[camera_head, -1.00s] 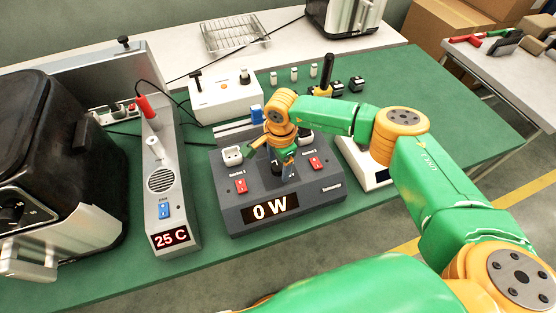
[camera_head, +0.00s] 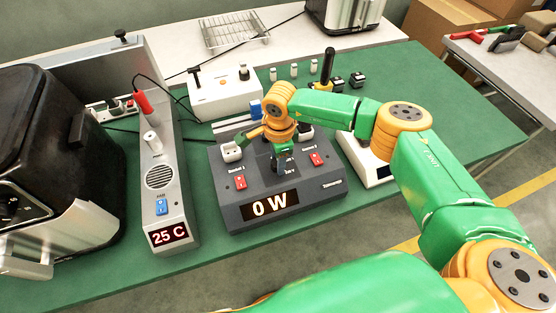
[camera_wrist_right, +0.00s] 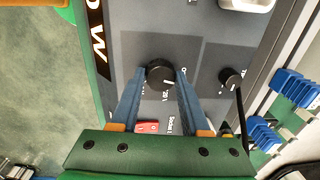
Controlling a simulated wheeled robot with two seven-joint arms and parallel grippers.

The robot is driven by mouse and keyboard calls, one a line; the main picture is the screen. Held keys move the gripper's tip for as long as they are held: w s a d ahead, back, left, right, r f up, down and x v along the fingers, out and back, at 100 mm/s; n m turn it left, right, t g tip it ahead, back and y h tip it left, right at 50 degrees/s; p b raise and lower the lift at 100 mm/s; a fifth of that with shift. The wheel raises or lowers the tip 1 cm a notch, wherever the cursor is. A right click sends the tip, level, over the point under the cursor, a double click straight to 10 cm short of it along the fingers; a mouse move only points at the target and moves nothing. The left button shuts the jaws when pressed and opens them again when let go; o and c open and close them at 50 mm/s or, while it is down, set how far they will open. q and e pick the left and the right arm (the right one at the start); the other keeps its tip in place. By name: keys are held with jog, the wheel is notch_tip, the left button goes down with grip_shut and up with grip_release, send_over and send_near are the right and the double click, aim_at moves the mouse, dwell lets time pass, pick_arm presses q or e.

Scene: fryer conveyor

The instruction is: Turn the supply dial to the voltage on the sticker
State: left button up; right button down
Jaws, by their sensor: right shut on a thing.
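The dark grey supply unit (camera_head: 325,200) stands on the green table in the head view, its display (camera_head: 270,204) reading 0 W. My right gripper (camera_wrist_right: 160,80) points down at its top face. In the right wrist view its blue fingers are closed on the sides of a round black dial (camera_wrist_right: 160,74) with a light pointer line. Small white markings beside the dial are partly covered and I cannot read them fully. My right wrist hides most of the dial in the head view. I cannot make out a voltage sticker. My left gripper is out of view.
Red switches (camera_head: 240,182) and sockets sit on the unit, and a second black knob (camera_wrist_right: 230,78) shows in the wrist view. To the left are a grey device (camera_head: 168,208) showing 25 C and a black fryer (camera_head: 60,150). A white box (camera_head: 225,97) stands behind.

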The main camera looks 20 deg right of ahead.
aim_at(276, 163)
jog(key=m+b, duration=0.3)
jog(key=m, duration=0.3)
jog(key=shift+f+b, duration=0.1)
jog(key=shift+b, duration=0.2)
jog(key=m+b, duration=0.2)
jog(key=m, duration=0.3)
jog(key=shift+w, duration=0.1)
jog(key=shift+m, duration=0.3)
jog(key=shift+r, duration=0.2)
jog(key=shift+c, duration=1.9)
grip_release()
jog(key=shift+h, duration=0.3)
jog(key=r, duration=0.2)
jog(key=r+b, duration=0.1)
jog(key=r, duration=0.1)
jog(key=r+b, duration=0.1)
jog(key=r, duration=0.1)
jog(key=shift+a+r, duration=0.2)
jog(key=shift+a, duration=0.05)
jog(key=shift+r, duration=0.3)
